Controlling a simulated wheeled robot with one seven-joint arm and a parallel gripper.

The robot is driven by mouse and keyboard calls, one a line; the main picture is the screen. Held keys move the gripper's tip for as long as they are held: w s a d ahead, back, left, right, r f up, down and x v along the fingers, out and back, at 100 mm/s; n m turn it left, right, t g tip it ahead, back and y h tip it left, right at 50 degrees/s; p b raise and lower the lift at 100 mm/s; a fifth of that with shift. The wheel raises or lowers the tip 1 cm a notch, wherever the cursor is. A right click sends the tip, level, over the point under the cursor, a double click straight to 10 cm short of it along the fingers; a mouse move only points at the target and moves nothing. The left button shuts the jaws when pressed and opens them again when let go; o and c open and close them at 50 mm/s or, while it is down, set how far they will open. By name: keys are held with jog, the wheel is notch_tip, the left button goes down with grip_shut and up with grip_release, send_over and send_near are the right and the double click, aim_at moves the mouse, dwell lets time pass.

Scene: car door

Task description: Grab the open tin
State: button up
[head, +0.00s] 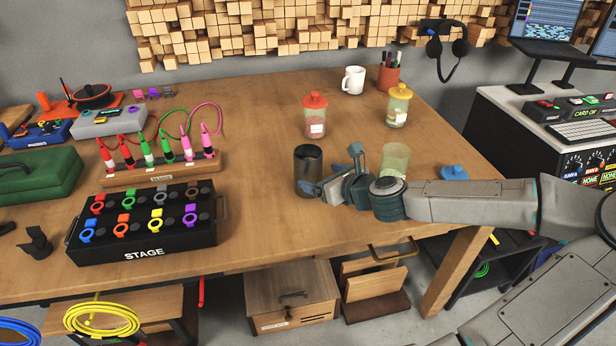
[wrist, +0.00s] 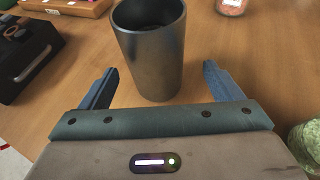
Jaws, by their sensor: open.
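The open tin (head: 308,160) is a dark grey metal cup, upright on the wooden table, with no lid and a dark inside. It also shows in the wrist view (wrist: 152,60), straight ahead of my gripper. My gripper (head: 328,171) is low over the table at the right of the tin. In the wrist view, my gripper (wrist: 160,76) is open, with one blue-grey finger on each side of the tin's lower part. I see table between each finger and the tin, so neither appears to touch it. In the head view, a finger hides part of the tin's base.
An open greenish glass jar (head: 395,158) stands behind my wrist, near a blue lid (head: 454,173). A red-lidded jar (head: 315,118) and a yellow-lidded jar (head: 398,107) stand farther back. The black STAGE box (head: 148,240) and a cable rack (head: 160,172) are to the left.

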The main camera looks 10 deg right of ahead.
aim_at(316, 178)
jog(key=shift+a+b+x, duration=0.15)
jog(key=shift+b+x, duration=0.2)
jog(key=shift+x, duration=0.8)
jog(key=shift+a+b+x, duration=0.15)
jog(key=shift+b+x, duration=0.15)
jog(key=shift+x, duration=0.8)
jog(key=shift+w+a+f, duration=0.25)
jog(key=shift+w+f, duration=0.05)
jog(key=shift+w, duration=0.15)
jog(key=c, duration=1.3)
